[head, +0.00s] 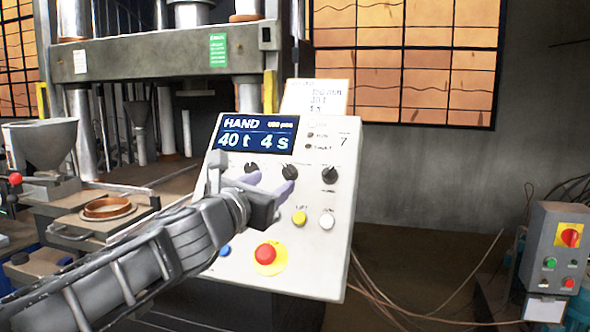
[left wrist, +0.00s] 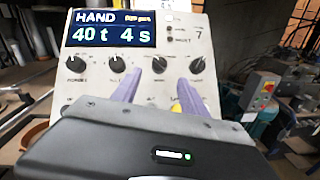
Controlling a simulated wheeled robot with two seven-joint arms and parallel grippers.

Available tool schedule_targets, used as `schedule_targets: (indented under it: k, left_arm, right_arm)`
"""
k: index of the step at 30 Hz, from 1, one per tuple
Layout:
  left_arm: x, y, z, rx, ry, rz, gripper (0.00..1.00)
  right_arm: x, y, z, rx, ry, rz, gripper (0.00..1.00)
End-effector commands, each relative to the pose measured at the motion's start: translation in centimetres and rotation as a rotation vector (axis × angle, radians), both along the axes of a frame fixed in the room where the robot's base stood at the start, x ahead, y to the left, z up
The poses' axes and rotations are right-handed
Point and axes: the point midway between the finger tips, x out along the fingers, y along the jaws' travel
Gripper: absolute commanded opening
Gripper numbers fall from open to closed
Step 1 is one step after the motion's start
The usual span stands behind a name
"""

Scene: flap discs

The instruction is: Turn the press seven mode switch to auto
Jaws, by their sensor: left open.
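The press seven control panel (head: 340,255) is pale, marked 7, and its display (head: 253,135) reads HAND, 40 t, 4 s. A row of black knobs runs below it. In the left wrist view I see a left-end knob (left wrist: 75,63), a second (left wrist: 117,63), a third (left wrist: 159,64) and a right-end knob (left wrist: 197,66). Their labels are too small to read, so I cannot tell which is the mode switch. My left gripper (head: 270,185) is open and empty, with purple fingertips just below the knob row. In the left wrist view the third knob appears between the fingertips (left wrist: 158,90). My right gripper is not in view.
Lower on the panel are a yellow button (head: 300,218), a white button (head: 327,222), a blue button (head: 225,250) and a red mushroom button (head: 265,253). A grey switch box (head: 553,265) stands far right. Cables cross the floor. The press frame (head: 150,55) is behind left.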

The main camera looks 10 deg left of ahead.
Motion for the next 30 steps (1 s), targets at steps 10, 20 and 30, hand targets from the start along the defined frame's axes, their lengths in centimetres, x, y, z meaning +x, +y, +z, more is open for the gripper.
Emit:
schedule_targets:
  k: [10,20,30]
  left_arm:
    - [0.0,0.0,0.0,0.001,0.0,0.0,0.52]
    - [2.5,-0.4,-0.2,0.0,0.002,-0.001,0.52]
    - [7.1,-1.1,0.0,0.001,0.001,-0.002,0.52]
  right_arm:
    - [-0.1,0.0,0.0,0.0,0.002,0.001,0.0]
    - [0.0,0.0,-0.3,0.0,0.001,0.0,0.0]
    - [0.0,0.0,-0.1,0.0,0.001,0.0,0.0]
